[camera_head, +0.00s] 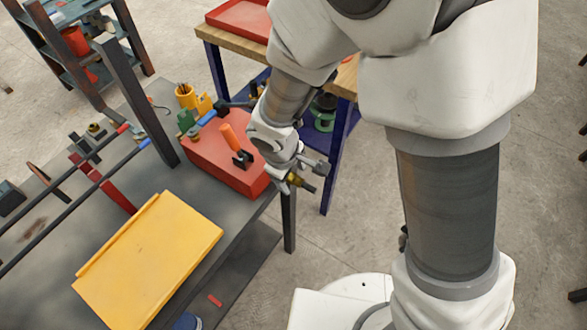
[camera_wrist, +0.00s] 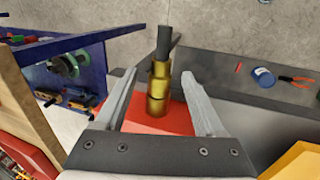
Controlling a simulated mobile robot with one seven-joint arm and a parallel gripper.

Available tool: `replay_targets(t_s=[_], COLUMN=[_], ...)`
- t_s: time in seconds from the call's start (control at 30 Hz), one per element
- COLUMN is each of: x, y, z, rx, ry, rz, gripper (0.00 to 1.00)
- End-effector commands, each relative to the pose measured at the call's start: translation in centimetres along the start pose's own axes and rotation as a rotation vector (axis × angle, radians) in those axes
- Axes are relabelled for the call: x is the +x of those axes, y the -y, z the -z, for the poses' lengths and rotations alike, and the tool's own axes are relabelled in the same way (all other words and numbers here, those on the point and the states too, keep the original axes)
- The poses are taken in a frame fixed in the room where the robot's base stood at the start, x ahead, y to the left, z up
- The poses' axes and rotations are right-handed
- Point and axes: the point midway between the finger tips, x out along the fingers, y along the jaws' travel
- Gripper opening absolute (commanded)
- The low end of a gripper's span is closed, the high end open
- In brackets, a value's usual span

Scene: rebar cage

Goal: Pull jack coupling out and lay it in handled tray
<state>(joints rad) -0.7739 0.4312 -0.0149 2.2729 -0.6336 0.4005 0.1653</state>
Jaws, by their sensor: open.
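The jack coupling appears to be the stepped brass cylinder with a dark rod at its end (camera_wrist: 159,85), between my fingers in the wrist view. In the head view its brass part (camera_head: 295,180) shows small beside my fingers. My gripper (camera_head: 309,176) is open at the right end of a red block (camera_head: 215,155); its two fingers (camera_wrist: 159,74) stand either side of the brass with gaps. The red block lies behind the brass; whether they join is unclear. A yellow tray-like piece with a raised edge (camera_head: 150,262) lies on the grey table; no clear handle shows.
An orange-handled tool (camera_head: 231,137) and green and yellow pieces stand on or by the red block. A dark post (camera_head: 138,100) and long bars (camera_head: 80,195) occupy the table's left. A blue-legged bench (camera_head: 333,165) stands behind, bearing a red tray (camera_head: 240,16).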

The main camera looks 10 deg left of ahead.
Motion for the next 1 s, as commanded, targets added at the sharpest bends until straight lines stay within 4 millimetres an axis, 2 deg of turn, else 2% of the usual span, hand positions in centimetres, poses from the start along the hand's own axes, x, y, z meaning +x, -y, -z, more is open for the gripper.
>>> replay_targets(t_s=[0.07, 0.47, 0.77, 1.0], x=[0.0, 0.0, 0.0, 0.0], y=[0.0, 0.0, 0.0, 0.0], z=[0.0, 0.0, -0.2, -1.5], rx=[0.000, 0.000, 0.000, 0.001], ry=[0.000, 0.000, 0.000, 0.003], rz=[0.000, 0.000, 0.000, 0.000], gripper=[0.71, 0.00, 0.00, 0.00])
